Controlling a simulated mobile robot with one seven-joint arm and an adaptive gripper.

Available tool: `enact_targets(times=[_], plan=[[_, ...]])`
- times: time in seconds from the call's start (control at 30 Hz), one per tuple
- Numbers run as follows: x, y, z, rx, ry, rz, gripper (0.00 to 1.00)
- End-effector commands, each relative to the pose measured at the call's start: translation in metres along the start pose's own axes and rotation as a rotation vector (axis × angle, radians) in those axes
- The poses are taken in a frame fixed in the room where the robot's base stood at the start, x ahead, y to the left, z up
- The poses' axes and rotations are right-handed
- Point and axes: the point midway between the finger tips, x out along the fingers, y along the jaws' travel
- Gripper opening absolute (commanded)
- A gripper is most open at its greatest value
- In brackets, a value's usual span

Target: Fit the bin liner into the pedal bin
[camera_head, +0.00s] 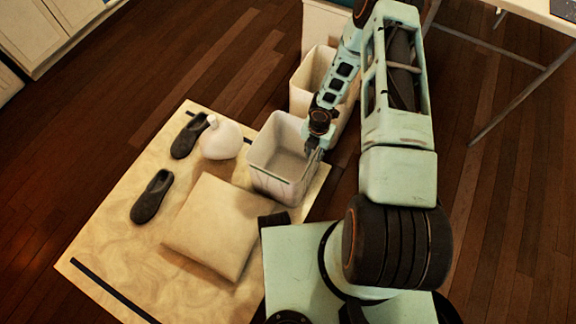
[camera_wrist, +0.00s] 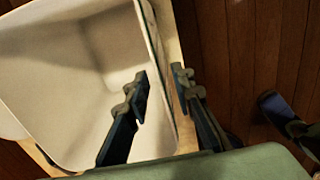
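An open, pale, square-mouthed bin (camera_head: 262,155) stands at the right edge of the mat, its light grey inside showing. The wrist view shows its pale inside (camera_wrist: 60,75) and a thin right-hand wall. My gripper (camera_head: 313,150) is at the bin's right rim. In the wrist view my gripper (camera_wrist: 160,85) has its fingers apart, one inside the bin and one outside, with the rim between them. I cannot tell whether either finger touches the wall. I cannot make out a liner separate from the bin's walls.
A second pale open container (camera_head: 305,80) stands behind the bin, partly hidden by my arm. On the mat (camera_head: 110,235) lie a cushion (camera_head: 213,222), two dark slippers (camera_head: 152,196) and a white rounded object (camera_head: 222,140). Table legs (camera_head: 520,95) stand at upper right.

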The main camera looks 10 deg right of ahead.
Motion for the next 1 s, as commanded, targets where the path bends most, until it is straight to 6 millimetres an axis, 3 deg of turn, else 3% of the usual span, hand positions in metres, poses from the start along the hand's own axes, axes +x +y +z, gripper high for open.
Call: enact_targets(times=[0.2, 0.63, 1.0], plan=[[0.039, 0.000, -0.001, 0.001, 0.001, 0.000, 0.22], [0.090, 0.001, -0.008, 0.003, 0.001, 0.000, 0.22], [0.096, 0.001, -0.008, 0.003, 0.000, 0.000, 0.20]])
